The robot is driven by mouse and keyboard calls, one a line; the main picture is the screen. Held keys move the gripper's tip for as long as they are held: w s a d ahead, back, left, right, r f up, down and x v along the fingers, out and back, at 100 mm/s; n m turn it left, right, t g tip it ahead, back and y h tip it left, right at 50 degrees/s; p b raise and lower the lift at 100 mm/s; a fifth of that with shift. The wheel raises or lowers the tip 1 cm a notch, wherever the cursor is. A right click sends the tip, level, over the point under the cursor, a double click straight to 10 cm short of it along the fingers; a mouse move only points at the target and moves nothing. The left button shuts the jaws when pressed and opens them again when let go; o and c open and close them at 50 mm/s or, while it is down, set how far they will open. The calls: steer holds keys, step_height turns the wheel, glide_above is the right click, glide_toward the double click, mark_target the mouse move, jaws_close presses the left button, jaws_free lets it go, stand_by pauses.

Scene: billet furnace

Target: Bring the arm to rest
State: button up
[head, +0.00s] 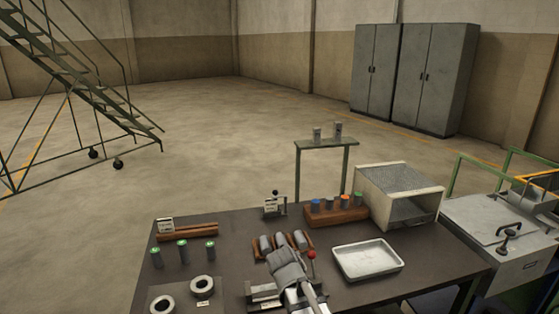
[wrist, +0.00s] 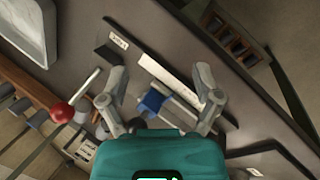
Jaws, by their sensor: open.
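My gripper (wrist: 160,78) shows in the wrist view with its two grey fingers spread wide. A small blue piece (wrist: 153,101) sits among pale bars between and below the fingers. It looks apart from both fingers, but its depth is hard to judge. In the head view the grey end of my arm (head: 288,270) is low over the front middle of the dark table (head: 225,235). The fingers are hidden there. A red knob on a lever (head: 311,254) stands close to the right of my arm; it also shows at the left in the wrist view (wrist: 62,113).
Grey cylinders (head: 281,240) lie in a brown rack behind my arm. A white tray (head: 368,261) is to the right, with a wire-topped box (head: 400,195) behind it. Green-topped cylinders (head: 183,253) and rings (head: 202,284) stand left.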

steer(key=s+d+f+m+g+y, duration=0.2)
steer(key=s+d+m, duration=0.4)
steer(key=d+m, duration=0.3)
steer(key=shift+s+d+m+y, duration=0.35)
steer(key=shift+d+y, duration=0.2)
steer(key=shift+y, duration=0.35)
stand_by(0.4)
steer(key=c, duration=0.3)
steer(key=shift+c, duration=0.2)
